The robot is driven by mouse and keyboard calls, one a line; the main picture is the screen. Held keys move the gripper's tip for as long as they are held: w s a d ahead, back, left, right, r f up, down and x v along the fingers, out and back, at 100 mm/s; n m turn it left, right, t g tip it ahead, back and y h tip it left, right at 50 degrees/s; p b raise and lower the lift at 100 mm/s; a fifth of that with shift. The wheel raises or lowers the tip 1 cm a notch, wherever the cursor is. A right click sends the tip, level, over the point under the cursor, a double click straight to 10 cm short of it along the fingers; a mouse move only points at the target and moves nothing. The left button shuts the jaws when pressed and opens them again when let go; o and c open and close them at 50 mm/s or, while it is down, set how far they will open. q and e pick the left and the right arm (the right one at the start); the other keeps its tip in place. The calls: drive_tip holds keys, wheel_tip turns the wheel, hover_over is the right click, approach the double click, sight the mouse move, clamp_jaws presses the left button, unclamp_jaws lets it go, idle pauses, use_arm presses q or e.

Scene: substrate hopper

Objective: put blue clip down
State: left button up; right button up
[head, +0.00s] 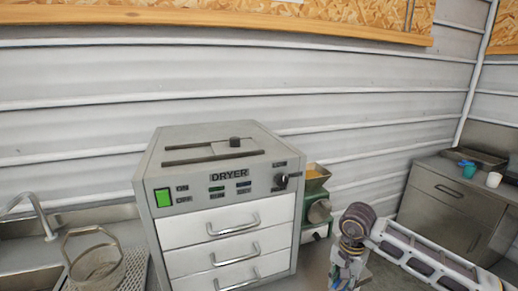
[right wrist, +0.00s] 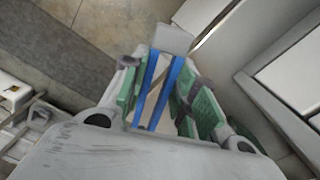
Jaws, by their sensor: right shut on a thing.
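My right gripper (right wrist: 158,78) shows in the right wrist view with green pads on both fingers. It is shut on the blue clip (right wrist: 168,90), which shows as two blue strips between the pads. In the head view my right gripper (head: 345,272) hangs low, to the right of the dryer, at the end of my arm coming in from the right. The clip is too small there to make out clearly. My left gripper is in neither view.
A grey dryer (head: 228,171) with several drawers stands at centre. A green machine (head: 318,212) is beside it. A wire basket (head: 98,262) and sink (head: 25,255) are at left. A teal cup (head: 469,171) and white cup (head: 494,179) stand on the cabinet (head: 440,205) at right.

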drive_tip(key=shift+w+n, duration=0.2)
drive_tip(key=shift+n, duration=0.7)
drive_tip(key=n, duration=0.1)
drive_tip(key=w+n, duration=0.1)
drive_tip(key=shift+a+f+n, duration=0.15)
drive_tip(key=shift+a+n, duration=0.05)
drive_tip(key=shift+n, duration=0.1)
drive_tip(key=shift+w+f+n, duration=0.1)
drive_tip(key=shift+w+n, duration=0.2)
drive_tip(key=shift+n, duration=0.4)
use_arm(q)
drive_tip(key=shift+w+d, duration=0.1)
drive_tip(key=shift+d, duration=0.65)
use_arm(e)
wheel_tip(320, 180, down, 8)
drive_tip(key=s+a+n, duration=0.1)
drive_tip(key=s+n, duration=0.1)
drive_tip(key=n, duration=0.1)
drive_tip(key=shift+a+n, duration=0.3)
drive_tip(key=shift+a, duration=0.05)
drive_tip(key=shift+f, duration=0.1)
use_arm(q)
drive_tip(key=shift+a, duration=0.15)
